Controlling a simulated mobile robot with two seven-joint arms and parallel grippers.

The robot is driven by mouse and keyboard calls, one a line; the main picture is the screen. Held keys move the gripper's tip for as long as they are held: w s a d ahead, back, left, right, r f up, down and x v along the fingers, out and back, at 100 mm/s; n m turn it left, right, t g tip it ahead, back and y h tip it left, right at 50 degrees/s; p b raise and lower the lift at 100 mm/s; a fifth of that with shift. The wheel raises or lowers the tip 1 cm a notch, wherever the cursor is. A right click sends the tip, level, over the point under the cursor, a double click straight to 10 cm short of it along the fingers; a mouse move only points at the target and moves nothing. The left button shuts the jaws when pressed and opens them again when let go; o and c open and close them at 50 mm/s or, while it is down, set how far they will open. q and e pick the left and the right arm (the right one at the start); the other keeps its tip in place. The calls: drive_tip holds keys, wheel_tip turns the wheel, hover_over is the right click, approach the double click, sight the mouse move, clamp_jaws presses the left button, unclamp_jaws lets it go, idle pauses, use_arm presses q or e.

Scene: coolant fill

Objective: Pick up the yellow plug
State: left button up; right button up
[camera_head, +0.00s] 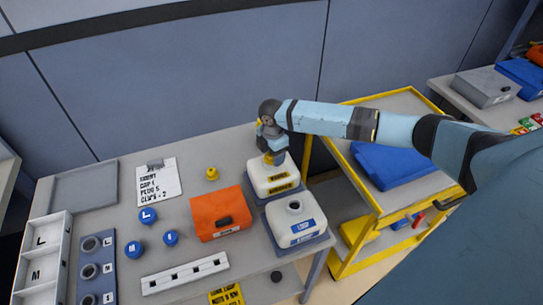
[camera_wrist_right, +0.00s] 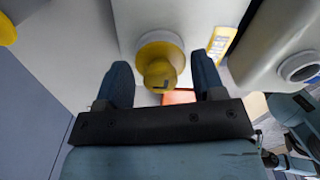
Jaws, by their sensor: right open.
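A yellow plug (camera_wrist_right: 160,65) with a wide round collar sits on top of the rear white container (camera_head: 258,185), which carries yellow labels. In the head view the plug (camera_head: 275,158) is partly covered by my right gripper. My right gripper (camera_head: 270,145) points down just above it. In the right wrist view my right gripper (camera_wrist_right: 162,85) is open, its two dark blue fingers on either side of the plug, with gaps showing. A second small yellow piece (camera_head: 212,173) stands on the table left of the container. My left gripper is not in view.
A white container (camera_head: 295,205) with an open neck and blue label stands in front. An orange box (camera_head: 220,212) lies to the left, with blue round pieces (camera_head: 148,215) beyond it. A yellow-framed cart (camera_head: 345,262) stands right of the table.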

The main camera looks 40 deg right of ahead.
drive_tip(key=shift+c, duration=1.3)
drive_tip(key=c, duration=0.8)
drive_tip(key=shift+o, duration=0.2)
drive_tip(key=shift+r, duration=0.6)
wheel_tip(320, 180, up, 19)
drive_tip(key=b, duration=0.2)
drive_tip(key=shift+b, duration=0.3)
